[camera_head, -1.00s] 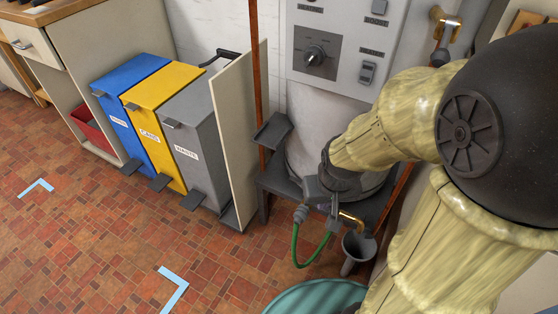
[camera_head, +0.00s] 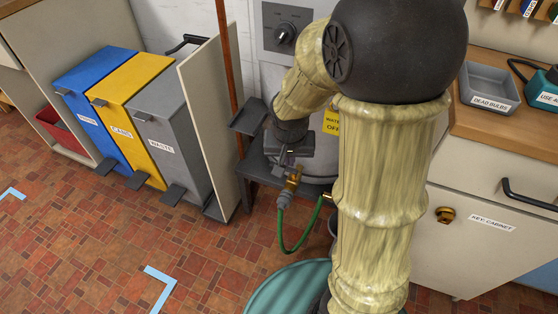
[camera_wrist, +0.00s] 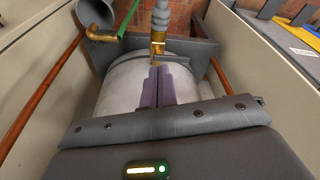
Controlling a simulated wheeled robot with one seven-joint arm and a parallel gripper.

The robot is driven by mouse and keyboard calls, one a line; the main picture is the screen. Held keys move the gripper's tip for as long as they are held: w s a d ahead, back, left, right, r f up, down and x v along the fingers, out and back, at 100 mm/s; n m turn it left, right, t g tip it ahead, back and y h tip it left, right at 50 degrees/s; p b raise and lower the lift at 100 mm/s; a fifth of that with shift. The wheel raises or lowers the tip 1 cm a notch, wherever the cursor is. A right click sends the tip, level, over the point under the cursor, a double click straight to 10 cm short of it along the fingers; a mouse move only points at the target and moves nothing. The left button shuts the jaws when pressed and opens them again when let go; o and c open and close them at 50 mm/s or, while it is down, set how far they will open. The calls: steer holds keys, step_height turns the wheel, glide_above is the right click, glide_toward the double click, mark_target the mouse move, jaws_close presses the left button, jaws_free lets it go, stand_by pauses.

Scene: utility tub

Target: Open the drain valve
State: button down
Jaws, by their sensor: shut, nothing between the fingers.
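The brass drain valve (camera_head: 293,178) sits low at the front of the white tank, with a grey hose connector (camera_head: 284,198) and a green hose (camera_head: 283,235) below it. In the wrist view the brass valve (camera_wrist: 158,44) is just beyond my fingertips, with the grey connector (camera_wrist: 161,17) past it. My gripper (camera_head: 288,160) is shut and empty, its fingers (camera_wrist: 158,70) together and pointing at the valve. Whether the fingertips touch it I cannot tell. My arm hides much of the tank in the head view. The valve's handle position is unclear.
A brass pipe (camera_wrist: 103,36) and grey funnel (camera_wrist: 94,12) are beside the valve. A dark stand (camera_head: 258,171) surrounds the tank's base. A panel (camera_head: 207,120) and bins are left, a teal tub (camera_head: 285,288) in front, a key cabinet (camera_head: 470,235) right.

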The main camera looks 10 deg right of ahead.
steer(key=w+a+f+m+h+b, duration=0.1)
steer(key=w+f+m, duration=0.2)
steer(key=w, duration=0.7)
steer(key=shift+a+f+m+b, duration=0.2)
steer(key=shift+f+m+b, duration=0.2)
steer(key=shift+f, duration=0.45)
steer(key=b+x, duration=0.4)
steer(key=x, duration=0.6)
steer(key=shift+w, duration=0.2)
steer(key=shift+a+r+t, duration=0.1)
steer(key=shift+t, duration=0.2)
